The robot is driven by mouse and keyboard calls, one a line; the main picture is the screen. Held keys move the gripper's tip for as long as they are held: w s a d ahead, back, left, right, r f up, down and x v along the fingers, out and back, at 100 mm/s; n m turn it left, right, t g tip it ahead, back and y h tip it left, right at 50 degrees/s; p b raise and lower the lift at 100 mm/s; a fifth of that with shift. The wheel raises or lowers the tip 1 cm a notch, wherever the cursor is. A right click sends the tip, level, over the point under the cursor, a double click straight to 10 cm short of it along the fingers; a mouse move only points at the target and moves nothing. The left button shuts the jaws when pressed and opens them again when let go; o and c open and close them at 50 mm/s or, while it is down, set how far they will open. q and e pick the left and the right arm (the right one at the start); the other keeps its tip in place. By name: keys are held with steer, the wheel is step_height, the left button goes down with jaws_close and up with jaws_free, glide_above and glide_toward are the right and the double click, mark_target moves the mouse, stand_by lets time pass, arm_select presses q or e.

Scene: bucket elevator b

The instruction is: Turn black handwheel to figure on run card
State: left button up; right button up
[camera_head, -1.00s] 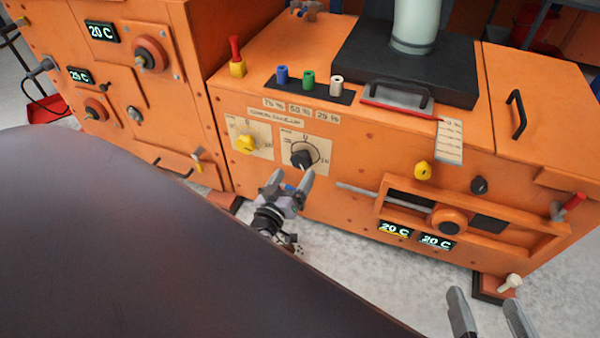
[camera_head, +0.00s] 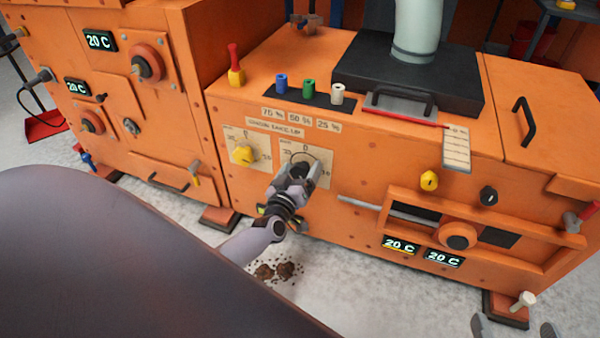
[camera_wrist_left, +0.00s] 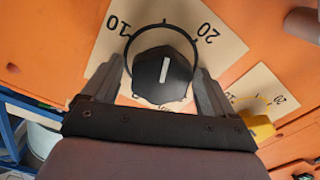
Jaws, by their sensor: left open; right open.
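The black handwheel (camera_head: 298,168) is a faceted knob with a white pointer line, on a tan dial plate of the orange machine. It is mostly hidden behind my left gripper (camera_head: 306,178) in the head view. In the left wrist view the black handwheel (camera_wrist_left: 160,77) sits between the two open fingers of my left gripper (camera_wrist_left: 158,84), with no clear contact. Its white line points up in that picture, between the printed 10 and 20. A pale lined card (camera_head: 456,149), perhaps the run card, hangs at the right; its writing is unreadable. My right gripper (camera_head: 513,327) is open at the bottom edge.
A yellow knob (camera_head: 243,155) on its own dial plate is close left of the handwheel. A metal rod (camera_head: 358,202) and slide frame (camera_head: 540,236) stick out at the right. Brown spilled lumps (camera_head: 277,270) lie on the floor below.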

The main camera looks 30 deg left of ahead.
arm_select(q)
steer(key=c, duration=1)
steer(key=shift+n, duration=0.3)
steer(key=n, duration=0.5)
steer(key=shift+a+f, duration=0.1)
steer(key=n, duration=0.5)
steer(key=shift+f, duration=0.1)
steer(key=shift+n, duration=0.4)
steer(key=o, duration=1)
